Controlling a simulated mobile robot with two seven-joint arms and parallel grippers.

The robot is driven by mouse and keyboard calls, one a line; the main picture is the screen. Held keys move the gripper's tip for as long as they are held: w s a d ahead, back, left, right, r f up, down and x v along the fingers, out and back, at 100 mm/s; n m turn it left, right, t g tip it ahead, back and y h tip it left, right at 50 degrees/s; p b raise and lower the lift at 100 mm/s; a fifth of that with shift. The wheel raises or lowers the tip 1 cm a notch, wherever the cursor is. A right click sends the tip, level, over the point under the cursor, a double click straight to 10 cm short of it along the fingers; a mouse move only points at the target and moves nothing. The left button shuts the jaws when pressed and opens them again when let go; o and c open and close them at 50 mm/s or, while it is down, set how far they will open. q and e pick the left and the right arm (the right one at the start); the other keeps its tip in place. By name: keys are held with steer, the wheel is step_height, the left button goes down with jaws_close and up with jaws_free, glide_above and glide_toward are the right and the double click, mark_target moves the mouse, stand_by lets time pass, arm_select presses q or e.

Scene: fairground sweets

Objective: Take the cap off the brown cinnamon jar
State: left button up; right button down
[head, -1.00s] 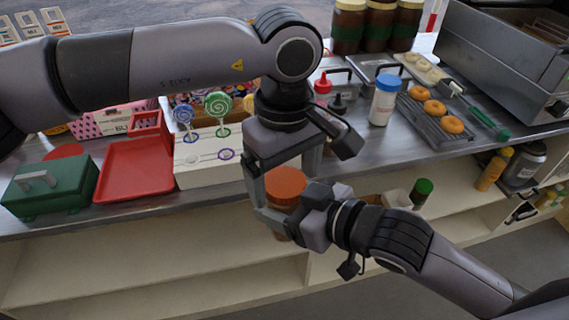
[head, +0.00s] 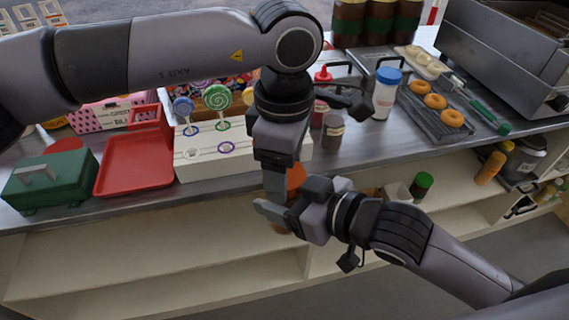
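The cinnamon jar has an orange-brown cap (head: 296,176); it is in the head view, in front of the counter's front edge. My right gripper (head: 281,208) is shut around the jar body and holds it in the air; most of the body is hidden by the fingers. My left gripper (head: 276,190) points down at the cap from above. One of its fingers crosses in front of the cap's left part, and the other finger is hidden. I cannot tell whether it grips the cap.
A red tray (head: 134,165), green box (head: 50,183) and white lollipop stand (head: 205,163) stand left on the counter. A small brown jar (head: 332,132) and a blue-lidded white jar (head: 386,93) stand right. A green-capped jar (head: 421,186) sits below the counter edge.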

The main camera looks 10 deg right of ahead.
arm_select(q)
steer(key=shift+n, duration=1)
steer(key=o, duration=1.2)
steer(key=shift+c, duration=0.2)
steer(key=shift+r, duration=0.1)
